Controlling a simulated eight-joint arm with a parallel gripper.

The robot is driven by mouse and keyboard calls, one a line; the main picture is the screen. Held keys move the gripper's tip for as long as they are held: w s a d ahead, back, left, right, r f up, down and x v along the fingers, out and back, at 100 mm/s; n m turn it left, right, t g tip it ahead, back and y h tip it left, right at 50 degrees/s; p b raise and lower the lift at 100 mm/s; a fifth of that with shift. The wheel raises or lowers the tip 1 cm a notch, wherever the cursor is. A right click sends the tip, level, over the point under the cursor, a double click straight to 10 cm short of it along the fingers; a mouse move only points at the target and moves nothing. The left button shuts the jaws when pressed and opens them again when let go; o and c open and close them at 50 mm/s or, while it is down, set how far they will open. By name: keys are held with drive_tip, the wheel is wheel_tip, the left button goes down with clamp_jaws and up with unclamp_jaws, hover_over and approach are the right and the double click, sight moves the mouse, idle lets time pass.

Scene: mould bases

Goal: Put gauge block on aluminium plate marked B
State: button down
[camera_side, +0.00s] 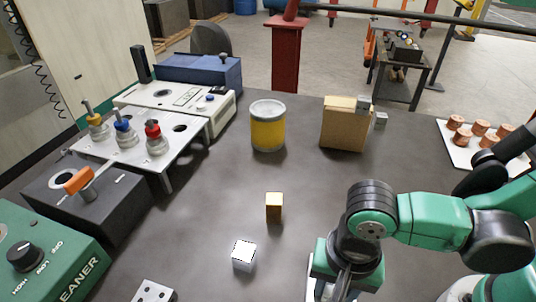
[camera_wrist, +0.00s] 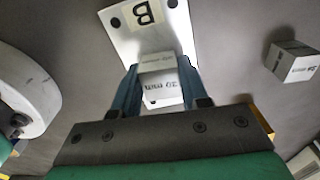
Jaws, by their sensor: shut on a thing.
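A silver-grey gauge block (camera_wrist: 162,92) with "mm" lettering sits between the two blue fingers of my gripper (camera_wrist: 159,78) in the wrist view. The fingers are shut on its sides. The pale aluminium plate (camera_wrist: 178,35) with a black B on a cream label lies just past the block. The block overlaps the plate's near part in this view; I cannot tell whether they touch. In the side view my arm comes down at the lower right, and the fingertips and held block are hidden or cut off there.
Another marked grey block (camera_wrist: 292,62) lies to the right in the wrist view. In the side view a silver cube (camera_side: 243,256) and an orange-brown block (camera_side: 274,207) stand on the dark table.

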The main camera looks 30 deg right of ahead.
drive_tip(key=shift+f, duration=0.15)
drive_tip(key=shift+c, duration=2.2)
unclamp_jaws()
drive_tip(key=shift+f, duration=0.1)
wheel_tip(320, 180, up, 12)
drive_tip(key=w+d+n+t, duration=0.7)
drive_tip(key=w+d+n, duration=0.2)
drive_tip(key=d, duration=0.7)
drive_tip(key=shift+w+f, duration=0.35)
drive_tip(key=shift+w, duration=0.35)
drive_tip(key=shift+a, duration=0.1)
